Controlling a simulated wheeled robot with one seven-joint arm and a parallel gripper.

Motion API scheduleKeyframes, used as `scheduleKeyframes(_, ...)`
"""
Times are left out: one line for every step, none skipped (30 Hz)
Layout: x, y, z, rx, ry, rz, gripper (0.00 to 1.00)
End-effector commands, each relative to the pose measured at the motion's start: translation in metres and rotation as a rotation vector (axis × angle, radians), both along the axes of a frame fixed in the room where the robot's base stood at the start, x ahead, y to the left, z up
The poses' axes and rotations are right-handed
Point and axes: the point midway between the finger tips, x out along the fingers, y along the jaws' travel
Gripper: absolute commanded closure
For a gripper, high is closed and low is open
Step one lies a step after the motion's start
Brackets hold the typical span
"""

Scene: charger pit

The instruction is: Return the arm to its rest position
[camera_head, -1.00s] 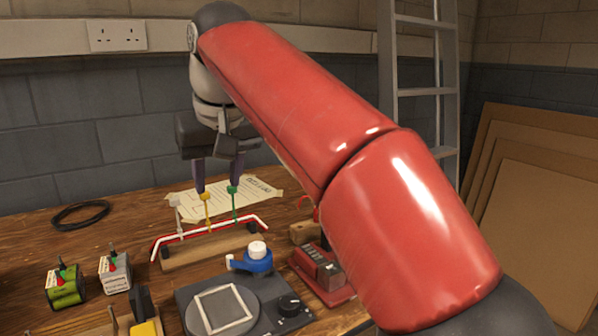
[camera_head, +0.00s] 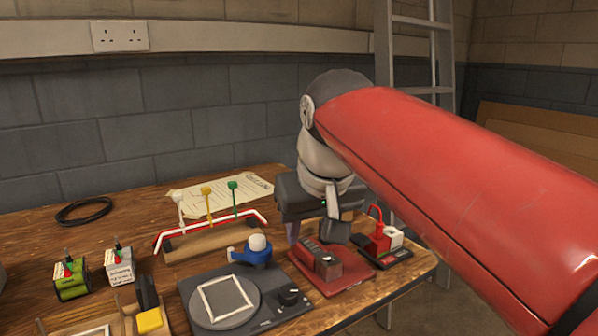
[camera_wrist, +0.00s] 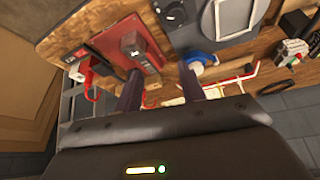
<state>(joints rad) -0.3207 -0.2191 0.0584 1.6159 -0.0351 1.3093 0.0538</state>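My arm reaches across the right half of the head view, its red link in front. My gripper (camera_head: 308,226) hangs at the back right of the wooden bench, pointing down behind the red device (camera_head: 325,268). In the wrist view my gripper's two dark fingers (camera_wrist: 160,78) stand apart with nothing held between them. The gripper is open. One fingertip is partly hidden in the head view.
A red plug and white block (camera_head: 385,238) sit at the bench's right edge. A wire rack (camera_head: 212,240), blue-and-white item (camera_head: 253,250), turntable device (camera_head: 245,300) and two small boxes (camera_head: 120,266) stand left. A ladder (camera_head: 440,60) stands behind.

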Motion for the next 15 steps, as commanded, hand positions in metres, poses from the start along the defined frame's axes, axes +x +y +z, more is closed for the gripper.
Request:
scheduleKeyframes(-0.014, -0.023, -0.015, 0.001, -0.006, -0.041, 0.6)
scheduleKeyframes(-0.022, -0.035, -0.026, 0.003, -0.01, -0.065, 0.6)
scheduleKeyframes(-0.033, -0.05, -0.041, 0.006, -0.015, -0.095, 0.6)
scheduleKeyframes(-0.041, -0.061, -0.053, 0.007, -0.019, -0.117, 0.6)
scheduleKeyframes(-0.05, -0.071, -0.065, 0.01, -0.022, -0.14, 0.6)
scheduleKeyframes(-0.062, -0.083, -0.082, 0.013, -0.028, -0.167, 0.6)
scheduleKeyframes(-0.071, -0.092, -0.094, 0.015, -0.03, -0.187, 0.6)
scheduleKeyframes(-0.079, -0.099, -0.106, 0.017, -0.033, -0.206, 0.6)
scheduleKeyframes(-0.09, -0.108, -0.122, 0.02, -0.037, -0.23, 0.6)
scheduleKeyframes(-0.098, -0.114, -0.133, 0.022, -0.04, -0.247, 0.6)
scheduleKeyframes(-0.104, -0.119, -0.143, 0.025, -0.043, -0.261, 0.6)
scheduleKeyframes(-0.113, -0.124, -0.155, 0.027, -0.046, -0.28, 0.6)
scheduleKeyframes(-0.118, -0.127, -0.163, 0.028, -0.047, -0.289, 0.6)
scheduleKeyframes(-0.122, -0.13, -0.17, 0.029, -0.049, -0.299, 0.6)
scheduleKeyframes(-0.127, -0.132, -0.178, 0.03, -0.049, -0.308, 0.6)
